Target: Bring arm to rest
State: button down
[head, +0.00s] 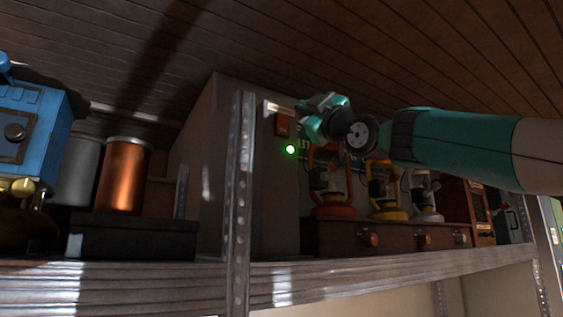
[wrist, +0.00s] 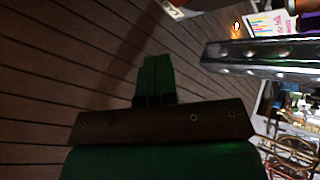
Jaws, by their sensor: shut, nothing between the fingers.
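My teal arm (head: 455,145) reaches in from the right in the head view, in front of the upper shelf. Its wrist end (head: 330,115) is raised near the metal shelf post. The fingertips are hard to make out there. In the wrist view my gripper (wrist: 157,64) shows as two dark green fingers pressed together with nothing between them. They point toward the dark plank ceiling. I cannot tell from these views whether any part of the arm touches the shelf items behind it.
A perforated metal post (head: 238,185) stands left of my wrist. The shelf (head: 400,270) holds orange, yellow and grey devices on a wooden box (head: 340,238), a copper cylinder (head: 123,177) and a blue machine (head: 35,125). A green light (head: 290,149) glows below my wrist.

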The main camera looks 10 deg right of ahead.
jog(key=s+a+f+m+g+h+b, duration=0.1)
jog(key=a+f+m+g+b, duration=0.15)
jog(key=f, duration=1.05)
jog(key=s+a+f+m+g+h+b, duration=0.15)
jog(key=f+g, duration=0.25)
jog(key=f, duration=0.8)
jog(key=a+f+m+g+h+b, duration=0.2)
jog(key=f+g+b, duration=0.15)
jog(key=f, duration=0.95)
jog(key=s+d+f+m+g+h+b, duration=0.1)
jog(key=s+f+g, duration=0.5)
jog(key=s+f, duration=0.7)
jog(key=s+d+f+m+g+h+b, duration=0.2)
jog(key=s+f+g+b, duration=0.3)
jog(key=s+f, duration=0.8)
notch_tip(320, 180, down, 8)
jog(key=shift+r+m+g+h, duration=0.2)
jog(key=shift+m+g+h, duration=0.15)
jog(key=shift+m+g, duration=0.4)
jog(key=shift+a, duration=0.1)
